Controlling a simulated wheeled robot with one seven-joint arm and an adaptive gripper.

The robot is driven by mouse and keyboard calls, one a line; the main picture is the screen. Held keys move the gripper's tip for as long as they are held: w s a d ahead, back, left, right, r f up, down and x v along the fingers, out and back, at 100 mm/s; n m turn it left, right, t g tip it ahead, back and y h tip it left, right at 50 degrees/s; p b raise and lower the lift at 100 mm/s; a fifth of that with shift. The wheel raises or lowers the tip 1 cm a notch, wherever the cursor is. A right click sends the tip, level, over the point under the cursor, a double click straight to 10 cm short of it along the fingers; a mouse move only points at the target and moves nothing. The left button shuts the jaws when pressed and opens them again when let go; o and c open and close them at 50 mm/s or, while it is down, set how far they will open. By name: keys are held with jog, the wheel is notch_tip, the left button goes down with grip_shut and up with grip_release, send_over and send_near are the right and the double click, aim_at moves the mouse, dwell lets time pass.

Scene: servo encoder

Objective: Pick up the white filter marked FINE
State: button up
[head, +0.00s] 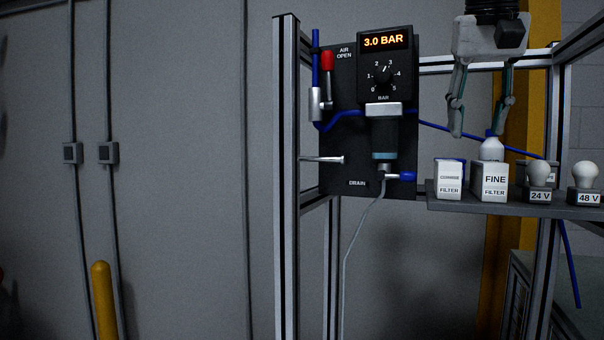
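I cannot tell whether the right finger touches the filter. The filter's lower part is hidden by the holder.
Left of the FINE holder is another white FILTER holder (449,181), its upper word hard to read. To the right are pieces marked 24 V (540,195) and 48 V (587,197). A black panel (340,145) with a 3.0 BAR display (384,41) stands left.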

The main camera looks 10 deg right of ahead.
aim_at(487, 175)
jog(key=d+r+m, duration=0.1)
jog(key=d+r, duration=0.2)
jog(key=d, duration=0.1)
jog(key=x, duration=0.5)
jog(key=b+x, duration=0.1)
jog(key=x, duration=0.1)
jog(key=shift+s+d+f, duration=0.1)
jog(key=shift+s+f, duration=0.15)
jog(key=shift+f, duration=0.2)
jog(key=shift+p+x, duration=0.45)
jog(key=shift+x, duration=2.35)
grip_shut()
